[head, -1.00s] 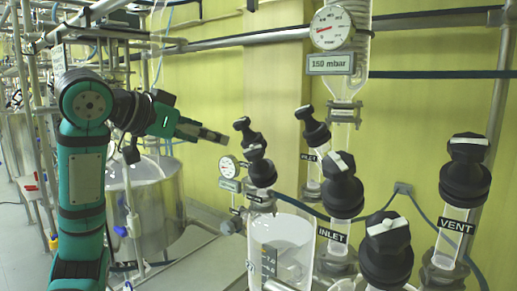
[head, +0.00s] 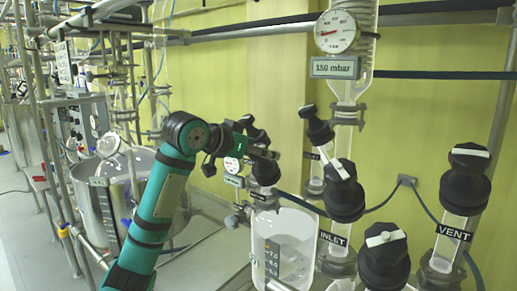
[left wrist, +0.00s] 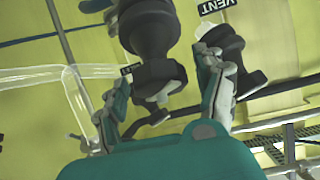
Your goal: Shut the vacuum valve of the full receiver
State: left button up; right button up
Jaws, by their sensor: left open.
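My left gripper (head: 268,153) is open in the head view, among the black valves at the left receiver. One black valve (head: 266,172) sits just below its fingers, and another (head: 249,127) is partly hidden behind the gripper. In the left wrist view, the two fingers of my left gripper (left wrist: 165,75) stand apart, with a black valve (left wrist: 150,30) in the gap between them; I cannot tell whether they touch it. The glass receiver (head: 284,250) below has a marked scale; its fill level is hard to tell. My right gripper is not in view.
More black valves stand to the right, labelled INLET (head: 333,239) and VENT (head: 453,233), with another knob (head: 384,237) in front. A gauge (head: 336,31) hangs above a 150 mbar sign (head: 334,67). A steel vessel (head: 100,195) stands at left.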

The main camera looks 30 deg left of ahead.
pick_arm(q)
jog(key=shift+s, duration=0.15)
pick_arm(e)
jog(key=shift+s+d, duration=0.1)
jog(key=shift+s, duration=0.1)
pick_arm(q)
jog(key=shift+c, duration=1.2)
jog(key=c, duration=1)
jog(key=shift+o, duration=0.2)
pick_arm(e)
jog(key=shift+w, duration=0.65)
pick_arm(q)
jog(key=shift+r, duration=0.1)
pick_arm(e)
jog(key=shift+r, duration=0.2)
